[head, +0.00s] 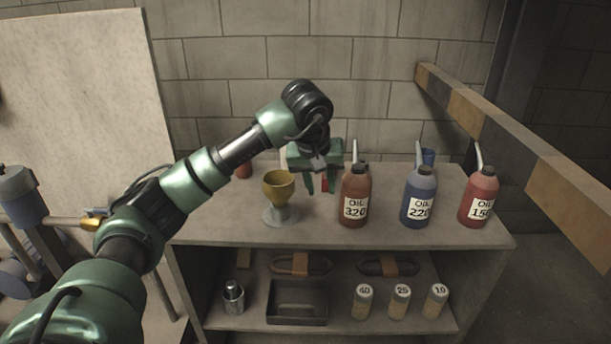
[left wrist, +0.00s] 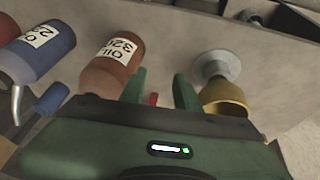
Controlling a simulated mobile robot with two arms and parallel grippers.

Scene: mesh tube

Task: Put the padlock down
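My left gripper (head: 320,190) is over the back of the bench top, between the yellow cup-shaped funnel on a grey foot (head: 278,190) and the brown OIL 320 bottle (head: 354,196). Its two green fingers are apart, with a gap between them in the left wrist view (left wrist: 162,92). A small red thing (head: 324,184) shows between the fingers, also in the left wrist view (left wrist: 153,99). It may be the padlock, but it is mostly hidden and its shape cannot be told. It does not seem to fill the gap. My right gripper is not in view.
A blue OIL 220 bottle (head: 419,198) and a red OIL 150 bottle (head: 478,198) stand to the right, with a blue cup (head: 428,156) behind. The lower shelf holds a grey tray (head: 297,318) and small numbered containers. The bench's front left top is clear.

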